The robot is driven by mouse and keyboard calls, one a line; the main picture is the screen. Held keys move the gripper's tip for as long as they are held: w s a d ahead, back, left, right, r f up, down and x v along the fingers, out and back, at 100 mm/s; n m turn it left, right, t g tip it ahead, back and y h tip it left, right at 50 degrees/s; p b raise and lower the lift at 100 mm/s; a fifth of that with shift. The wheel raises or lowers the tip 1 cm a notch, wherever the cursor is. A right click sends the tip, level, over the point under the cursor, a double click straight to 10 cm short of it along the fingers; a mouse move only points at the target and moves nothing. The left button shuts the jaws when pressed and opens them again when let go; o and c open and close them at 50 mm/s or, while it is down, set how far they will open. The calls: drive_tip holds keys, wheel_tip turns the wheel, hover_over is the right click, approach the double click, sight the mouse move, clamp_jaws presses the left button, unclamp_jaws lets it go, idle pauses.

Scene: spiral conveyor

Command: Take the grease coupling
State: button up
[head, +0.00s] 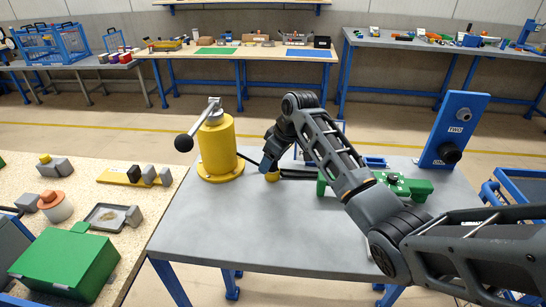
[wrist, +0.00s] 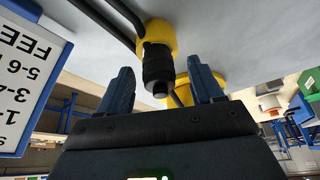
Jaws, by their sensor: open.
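The grease coupling (wrist: 157,66) is a dark, ribbed cylinder seated in a small yellow holder (wrist: 158,38) in the wrist view. My gripper (wrist: 163,80) is open, with one blue finger on each side of the coupling's free end. A gap shows between each finger and the coupling. In the head view my gripper (head: 268,160) is over the small yellow holder (head: 272,177) on the grey table, and the coupling is hidden behind it. A black hose (head: 300,174) runs right from near the holder.
A yellow pump (head: 217,148) with a black-knobbed lever stands left of my gripper. A green part (head: 400,186) and a blue upright panel (head: 455,130) stand to the right. A white sign (wrist: 32,75) is close in the wrist view. The grey table's front (head: 240,245) is clear.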

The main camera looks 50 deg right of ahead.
clamp_jaws()
idle(0.8)
